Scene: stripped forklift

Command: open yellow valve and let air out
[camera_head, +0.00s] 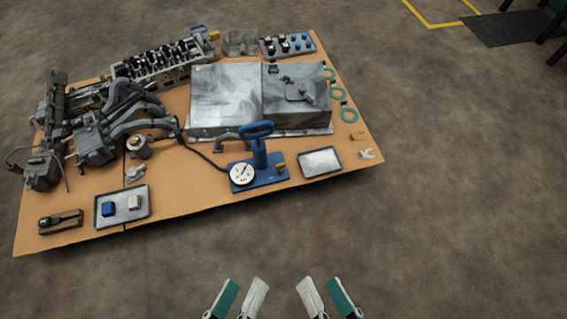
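A blue hand pump (260,153) with a loop handle stands on a blue base plate near the front edge of the cardboard-coloured board. A round white gauge (242,174) sits at the base's left end. A small yellow part (280,166), which looks like the yellow valve, sits on the base's right side; it is too small to tell its position. A black hose (203,155) runs from the pump to the left. My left gripper (246,281) and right gripper (318,281) are open and empty at the bottom edge, over the floor, apart from the board.
An empty metal tray (320,163) lies right of the pump. Another tray (126,222) holds a blue and a white block. A large metal box (228,95) stands behind the pump, and engine parts (110,120) fill the left. Floor between grippers and board is clear.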

